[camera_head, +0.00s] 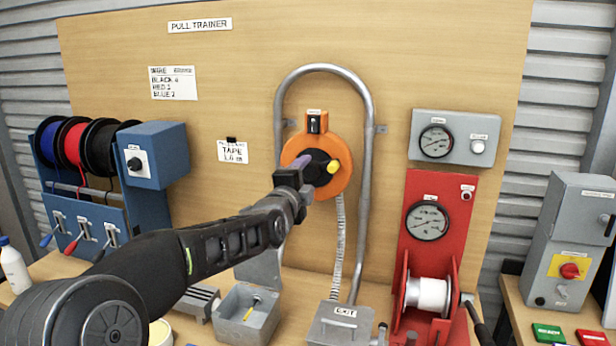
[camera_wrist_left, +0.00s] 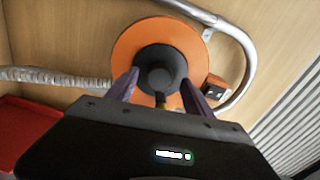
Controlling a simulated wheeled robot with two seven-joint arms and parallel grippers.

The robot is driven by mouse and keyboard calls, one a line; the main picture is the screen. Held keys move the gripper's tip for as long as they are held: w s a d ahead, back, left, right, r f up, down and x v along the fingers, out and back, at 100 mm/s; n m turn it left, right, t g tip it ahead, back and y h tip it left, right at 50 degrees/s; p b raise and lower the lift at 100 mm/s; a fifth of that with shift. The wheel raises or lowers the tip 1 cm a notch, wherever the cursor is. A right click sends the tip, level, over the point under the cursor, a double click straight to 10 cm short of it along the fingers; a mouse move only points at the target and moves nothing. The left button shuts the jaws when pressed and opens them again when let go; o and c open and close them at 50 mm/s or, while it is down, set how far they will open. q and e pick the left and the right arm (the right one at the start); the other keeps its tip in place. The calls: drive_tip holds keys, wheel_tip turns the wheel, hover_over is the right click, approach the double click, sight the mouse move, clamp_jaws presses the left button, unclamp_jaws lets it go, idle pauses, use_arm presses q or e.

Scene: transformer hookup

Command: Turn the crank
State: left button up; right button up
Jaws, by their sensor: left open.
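An orange tape reel (camera_head: 342,187) with a black hub (camera_head: 321,170) is mounted on the wooden board. A yellow crank knob (camera_head: 333,167) stands out from the hub; it is mostly hidden in the left wrist view. My left gripper (camera_head: 304,168) is open in front of the reel, just left of the knob. In the left wrist view the two fingers of my left gripper (camera_wrist_left: 160,90) are spread on either side of the black hub (camera_wrist_left: 158,62), with the orange disc (camera_wrist_left: 135,38) behind. I cannot tell whether they touch anything. My right gripper is not in view.
A bent grey conduit (camera_head: 365,200) arches around the reel. Wire spools (camera_head: 103,145) and a blue box (camera_head: 160,150) stand at left. A red stand (camera_head: 440,200) with a white spool (camera_head: 428,295) is at right. An open grey box (camera_head: 245,312) and EXIT box (camera_head: 340,325) sit below.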

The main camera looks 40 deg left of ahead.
use_arm(q)
drive_tip(key=v, duration=0.5)
drive_tip(key=shift+s, duration=0.15)
idle(0.3)
